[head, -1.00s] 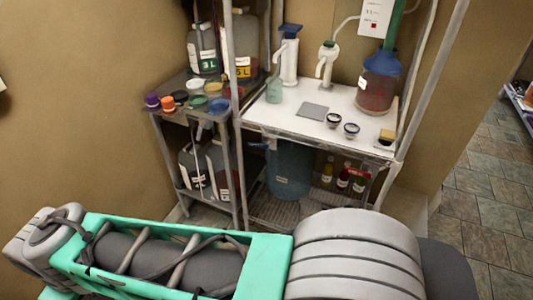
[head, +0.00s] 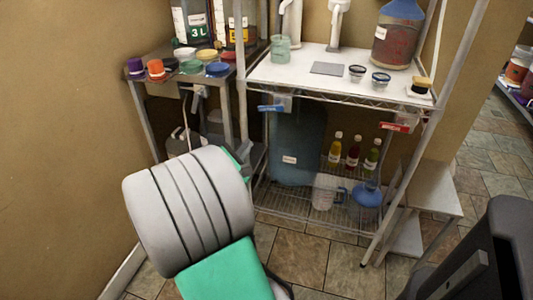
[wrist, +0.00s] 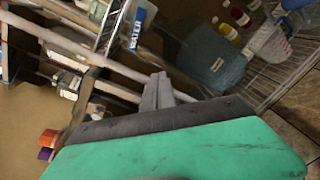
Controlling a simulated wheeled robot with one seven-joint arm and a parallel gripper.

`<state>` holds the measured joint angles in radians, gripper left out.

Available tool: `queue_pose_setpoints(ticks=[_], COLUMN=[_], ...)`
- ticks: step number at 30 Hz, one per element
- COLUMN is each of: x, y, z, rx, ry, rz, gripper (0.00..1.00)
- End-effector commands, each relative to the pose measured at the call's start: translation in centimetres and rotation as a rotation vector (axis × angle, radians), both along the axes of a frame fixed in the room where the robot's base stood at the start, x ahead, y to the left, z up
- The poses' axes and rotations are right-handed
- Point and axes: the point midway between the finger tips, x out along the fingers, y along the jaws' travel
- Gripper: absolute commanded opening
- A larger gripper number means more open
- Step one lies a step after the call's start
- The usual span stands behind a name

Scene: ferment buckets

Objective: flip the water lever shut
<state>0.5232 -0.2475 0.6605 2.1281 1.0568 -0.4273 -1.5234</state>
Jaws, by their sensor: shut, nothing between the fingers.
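The water lever (head: 270,108) has a blue handle and sits below the front left of the white shelf in the head view. Its handle looks roughly level. In the wrist view a blue and white label reading WATER (wrist: 138,27) shows at the top, and the valve's own shape is hard to make out there. My gripper (wrist: 159,80) is shut and empty in the wrist view, its tips below and right of that label and apart from it in the picture.
A red lever (head: 395,127) hangs below the shelf's right end. The white shelf (head: 300,72) carries cups and a large bottle (head: 397,35). A rack post stands left of the lever.

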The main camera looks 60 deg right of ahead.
Motion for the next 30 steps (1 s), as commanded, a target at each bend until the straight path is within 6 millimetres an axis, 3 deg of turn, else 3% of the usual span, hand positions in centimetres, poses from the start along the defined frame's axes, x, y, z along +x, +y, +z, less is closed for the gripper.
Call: queue_pose_setpoints(ticks=[1,3,6,9,14,26,30], x=[-1.9,-3.3,-3.8,-3.7,-3.3,-1.6,-1.0], y=[-1.6,-2.6,-2.8,-2.9,-4.3,-12.5,-12.1], z=[-3.7,-4.2,-4.6,-4.4,-3.2,-1.2,1.3], rx=[-0.128,-0.290,-0.433,-0.495,-0.503,-0.503,-0.507], ry=[0.210,0.503,0.799,0.934,0.953,0.945,0.943], rz=[-0.004,0.002,0.012,0.020,0.021,0.020,0.022], gripper=[0.00,0.00,0.00,0.00,0.00,0.00,0.00])
